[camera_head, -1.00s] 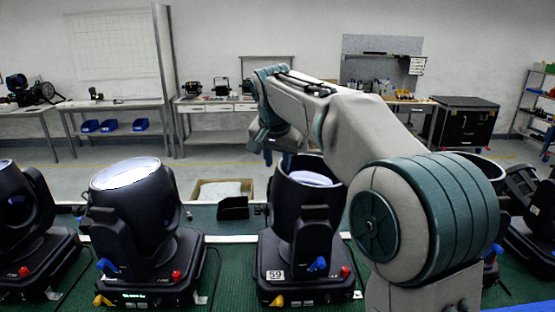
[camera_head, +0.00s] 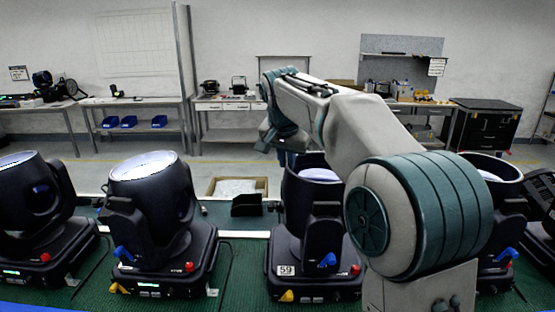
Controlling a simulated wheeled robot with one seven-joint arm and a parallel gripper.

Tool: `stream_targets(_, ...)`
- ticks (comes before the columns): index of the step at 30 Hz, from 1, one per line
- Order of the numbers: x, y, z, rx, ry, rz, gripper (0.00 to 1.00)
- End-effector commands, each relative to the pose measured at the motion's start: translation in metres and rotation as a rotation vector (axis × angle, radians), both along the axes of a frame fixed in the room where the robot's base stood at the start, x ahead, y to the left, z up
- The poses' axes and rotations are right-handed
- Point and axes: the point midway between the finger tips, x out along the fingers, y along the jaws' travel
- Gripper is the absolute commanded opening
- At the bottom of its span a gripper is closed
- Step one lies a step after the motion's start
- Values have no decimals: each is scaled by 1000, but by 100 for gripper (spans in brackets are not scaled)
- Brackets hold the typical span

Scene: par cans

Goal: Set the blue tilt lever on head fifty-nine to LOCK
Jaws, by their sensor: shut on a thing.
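Head fifty-nine (camera_head: 309,203) is a black moving head, upright on its base on the green bench, with a white "59" label (camera_head: 286,270). Its blue tilt lever (camera_head: 327,260) sits low on the front, left of a red knob (camera_head: 355,270); a yellow lever (camera_head: 287,296) is below. I cannot read any LOCK marking. My gripper (camera_head: 281,152) is behind the upper left of head fifty-nine, well above and away from the blue lever. Its fingertips are small and partly hidden by the head's rim; what is between them cannot be made out.
Similar heads stand at left (camera_head: 150,215), far left (camera_head: 30,210) and right, partly behind my arm. Worktables and a black cabinet (camera_head: 484,128) line the wall.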

Motion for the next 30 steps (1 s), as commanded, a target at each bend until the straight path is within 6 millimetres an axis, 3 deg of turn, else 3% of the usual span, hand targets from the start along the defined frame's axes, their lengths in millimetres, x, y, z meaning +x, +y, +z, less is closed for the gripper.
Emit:
stream_targets(1, -2, 10, -5, 10, 7, 10, 0)
stream_targets(9, -2, 12, -6, 13, 9, 11, 0)
stream_targets(10, -2, 12, -6, 12, 9, 12, 19)
stream_targets(12, -2, 11, -6, 11, 9, 11, 30)
stream_targets(24, -1, 7, -3, 8, 4, 5, 30)
stream_targets(30, -9, 9, 16, 8, 1, 5, 30)
